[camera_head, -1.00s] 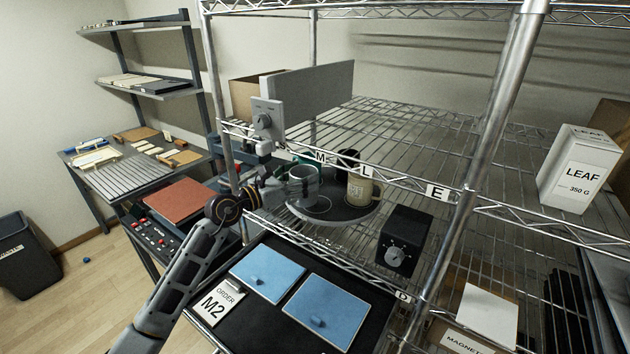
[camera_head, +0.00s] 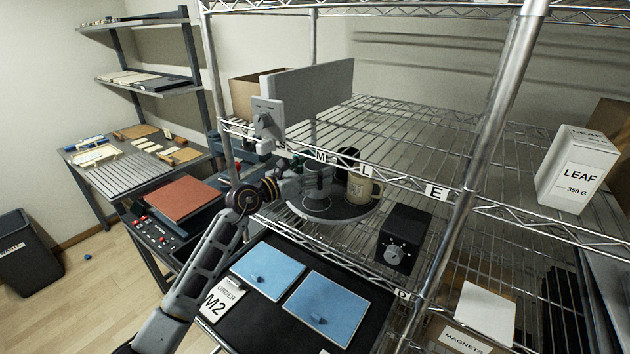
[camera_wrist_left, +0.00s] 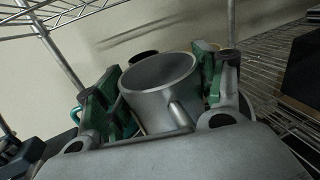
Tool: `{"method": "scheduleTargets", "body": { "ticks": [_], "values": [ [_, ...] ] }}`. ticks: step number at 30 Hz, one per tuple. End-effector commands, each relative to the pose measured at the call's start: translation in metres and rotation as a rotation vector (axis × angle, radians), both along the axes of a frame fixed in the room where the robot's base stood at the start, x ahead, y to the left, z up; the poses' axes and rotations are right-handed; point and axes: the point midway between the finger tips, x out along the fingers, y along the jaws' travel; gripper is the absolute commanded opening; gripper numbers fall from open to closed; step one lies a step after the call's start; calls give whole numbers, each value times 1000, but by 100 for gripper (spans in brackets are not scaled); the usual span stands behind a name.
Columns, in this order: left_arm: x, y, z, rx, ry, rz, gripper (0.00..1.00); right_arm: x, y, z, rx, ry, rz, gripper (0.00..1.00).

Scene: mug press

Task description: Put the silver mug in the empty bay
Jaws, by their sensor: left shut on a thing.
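The silver mug (camera_head: 318,181) is between the green-padded fingers of my left gripper (camera_head: 306,182), which is shut on it. In the left wrist view the silver mug (camera_wrist_left: 160,88) is upright, with its open top showing and its handle toward the camera. It is over the round dark tray (camera_head: 338,217); I cannot tell whether it touches it. A pale ring outline (camera_head: 315,204) shows on the tray by the mug. A cream mug (camera_head: 360,187) and a black mug (camera_head: 346,160) stand on the tray to the right. A teal mug is mostly hidden behind the gripper. My right gripper is out of view.
A grey panel (camera_head: 318,92) stands behind the tray on the wire shelf. A black box with a knob (camera_head: 398,238) is at the tray's right. Below are blue panels (camera_head: 326,308) and an M2 order card (camera_head: 221,297).

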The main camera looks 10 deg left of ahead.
Motion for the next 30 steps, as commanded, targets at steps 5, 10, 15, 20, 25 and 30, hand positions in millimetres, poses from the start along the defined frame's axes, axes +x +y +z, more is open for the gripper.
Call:
{"method": "scheduleTargets", "body": {
  "ticks": [5, 10, 15, 20, 25, 30],
  "values": [
    [0, 1, -16, 0, 0, 1, 34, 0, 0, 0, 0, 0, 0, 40],
    [0, 1, -30, -1, 0, 1, 34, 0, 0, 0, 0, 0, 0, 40],
    [0, 1, -33, -1, -3, 1, 34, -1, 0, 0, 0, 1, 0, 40],
    [0, 1, -33, -1, -3, 1, 34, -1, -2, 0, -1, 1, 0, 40],
    [0, 1, -36, 0, -2, 1, 34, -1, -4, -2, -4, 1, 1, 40],
    [0, 1, -38, 0, 0, 0, 80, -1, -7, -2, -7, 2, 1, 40]
  ]
}}
